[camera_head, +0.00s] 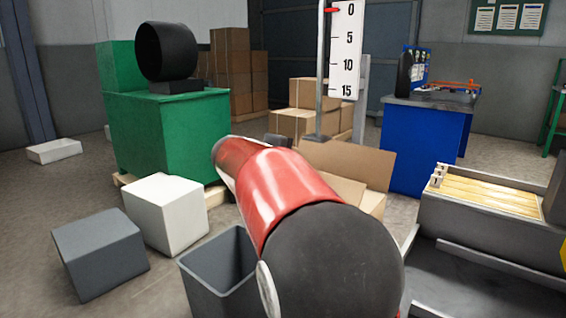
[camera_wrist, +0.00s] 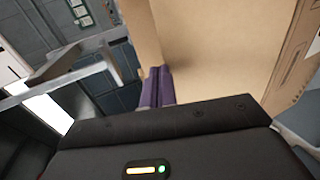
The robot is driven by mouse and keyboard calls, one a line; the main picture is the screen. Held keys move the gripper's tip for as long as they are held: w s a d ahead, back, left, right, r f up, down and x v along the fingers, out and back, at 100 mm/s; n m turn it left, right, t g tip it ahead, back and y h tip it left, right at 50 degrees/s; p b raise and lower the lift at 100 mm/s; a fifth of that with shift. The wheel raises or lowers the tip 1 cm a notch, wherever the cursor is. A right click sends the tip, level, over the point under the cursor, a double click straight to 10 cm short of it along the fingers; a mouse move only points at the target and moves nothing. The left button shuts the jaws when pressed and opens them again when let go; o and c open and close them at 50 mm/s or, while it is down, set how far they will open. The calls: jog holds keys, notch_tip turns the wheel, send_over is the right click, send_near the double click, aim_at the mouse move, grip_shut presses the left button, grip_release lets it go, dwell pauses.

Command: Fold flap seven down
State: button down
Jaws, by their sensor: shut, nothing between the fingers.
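An open cardboard box (camera_head: 373,203) stands behind my red arm in the head view. One flap (camera_head: 350,163) stands up at its back, and another flap (camera_head: 343,188) lies lower in front of it. I see no number seven on either flap. In the wrist view a large tan cardboard panel (camera_wrist: 225,50) fills the upper middle and right, close to my gripper. My gripper (camera_wrist: 160,72) has purple fingers, which are together and empty beside the panel's lower left edge. I cannot tell whether they touch it. My arm hides part of the box in the head view.
A grey bin (camera_head: 222,262), a white block (camera_head: 165,213) and a grey block (camera_head: 99,253) stand left of my arm. A green cabinet (camera_head: 165,135) and a blue cabinet (camera_head: 422,148) stand behind. A grey tray with yellow rows (camera_head: 488,193) is at the right.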

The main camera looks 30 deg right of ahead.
jog(key=w+d+f+y+b, duration=0.1)
jog(key=w+d+f+b, duration=0.1)
jog(key=d+f, duration=0.5)
jog(key=shift+w+d+f+g+y+b, duration=0.15)
jog(key=shift+w+f+g+y+b, duration=0.2)
jog(key=shift+f, duration=0.2)
dwell(0.4)
dwell(0.4)
